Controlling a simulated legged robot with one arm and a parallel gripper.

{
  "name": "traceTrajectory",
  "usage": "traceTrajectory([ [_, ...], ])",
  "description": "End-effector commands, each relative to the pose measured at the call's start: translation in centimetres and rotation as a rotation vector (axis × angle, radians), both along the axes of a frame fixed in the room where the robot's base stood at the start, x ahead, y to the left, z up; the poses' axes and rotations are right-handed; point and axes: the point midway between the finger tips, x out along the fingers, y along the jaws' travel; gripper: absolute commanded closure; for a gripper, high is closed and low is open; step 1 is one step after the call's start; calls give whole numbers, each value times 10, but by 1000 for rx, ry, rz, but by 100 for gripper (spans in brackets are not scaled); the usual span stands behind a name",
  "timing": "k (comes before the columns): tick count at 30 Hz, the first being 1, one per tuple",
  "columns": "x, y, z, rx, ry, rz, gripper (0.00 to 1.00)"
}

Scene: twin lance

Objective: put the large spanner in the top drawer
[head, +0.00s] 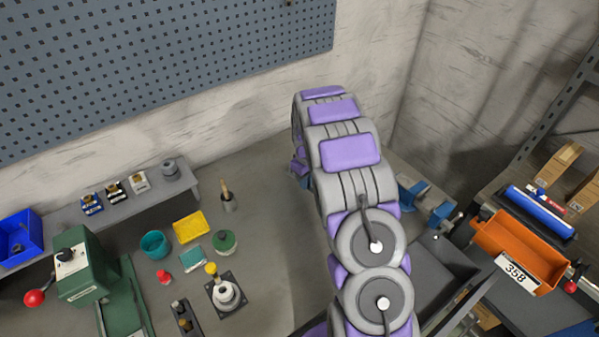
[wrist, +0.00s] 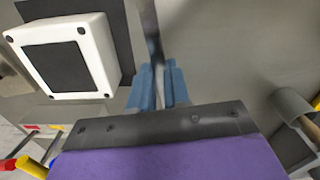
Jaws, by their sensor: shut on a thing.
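In the wrist view, my gripper (wrist: 158,88) has blue fingers closed on a narrow grey metal bar, seen edge-on, which I take for the large spanner (wrist: 152,30). It runs up from the fingers to the top of the picture, and its ends are not clearly seen. In the head view, my purple and grey arm stretches over the bench and hides the gripper and spanner. I cannot make out the top drawer for certain. A dark grey open tray-like shape (head: 440,268) shows right of my arm, and I cannot tell whether it is a drawer.
An orange bin (head: 519,247) marked 358 and a blue roll (head: 541,211) stand at right. A green machine (head: 80,262), small pots and a yellow block (head: 188,227) are at left. The wrist view shows a white box (wrist: 108,62) and a mallet (wrist: 291,106).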

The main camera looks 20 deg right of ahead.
Motion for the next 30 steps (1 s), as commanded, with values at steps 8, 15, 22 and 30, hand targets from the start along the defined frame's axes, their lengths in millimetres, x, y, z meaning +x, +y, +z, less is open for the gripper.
traceTrajectory([
  [8, -27, -3, 2, 0, 3, 0, 100],
  [15, -33, -4, 2, 0, 3, 1, 100],
  [22, -32, -4, 28, -1, -1, 1, 100],
  [30, -31, 1, 78, 0, 0, -4, 100],
])
